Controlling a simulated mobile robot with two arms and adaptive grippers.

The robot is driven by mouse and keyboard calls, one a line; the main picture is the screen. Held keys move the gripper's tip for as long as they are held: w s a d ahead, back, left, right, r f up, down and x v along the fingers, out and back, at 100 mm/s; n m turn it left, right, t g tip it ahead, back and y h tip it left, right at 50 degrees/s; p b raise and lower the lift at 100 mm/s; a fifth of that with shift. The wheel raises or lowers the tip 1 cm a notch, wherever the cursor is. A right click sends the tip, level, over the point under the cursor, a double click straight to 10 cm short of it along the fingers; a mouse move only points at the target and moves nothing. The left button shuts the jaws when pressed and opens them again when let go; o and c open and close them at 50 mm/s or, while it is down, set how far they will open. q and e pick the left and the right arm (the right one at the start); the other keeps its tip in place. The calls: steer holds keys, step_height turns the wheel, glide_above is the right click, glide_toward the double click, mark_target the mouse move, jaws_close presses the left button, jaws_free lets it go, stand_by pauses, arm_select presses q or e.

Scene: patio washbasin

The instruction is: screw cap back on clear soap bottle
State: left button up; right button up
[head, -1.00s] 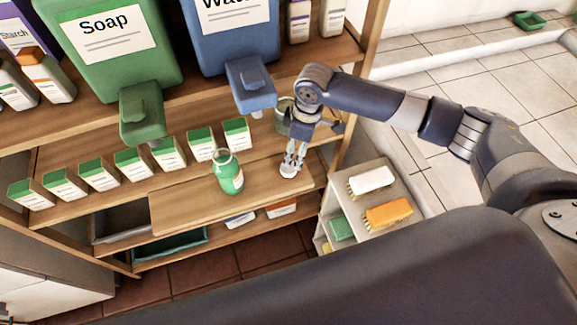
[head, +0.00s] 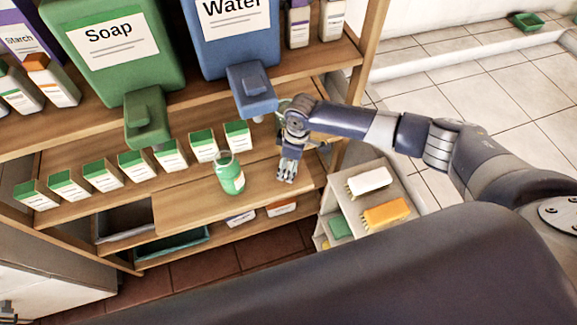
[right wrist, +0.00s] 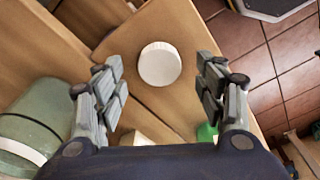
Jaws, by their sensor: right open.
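The clear soap bottle (head: 230,178) stands upright and uncapped on the pull-out board (head: 185,208), with green liquid and a white label. My right gripper (head: 287,178) points down over the right part of the board, to the right of the bottle and apart from it. In the right wrist view a round white cap (right wrist: 160,64) lies flat on the wood. It sits ahead of my open right fingers (right wrist: 160,84), roughly between their lines, and nothing is between the jaws. In the head view the cap is mostly hidden by the gripper. My left gripper does not show.
Several small green-and-white cartons (head: 135,164) line the shelf behind the board. Green soap (head: 150,120) and blue water (head: 252,88) dispensers hang above. A greenish container (right wrist: 28,125) stands close behind my right gripper. A small rack with brushes (head: 384,212) is at the right.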

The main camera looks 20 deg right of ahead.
steer(key=shift+f, duration=0.95)
steer(key=c, duration=0.8)
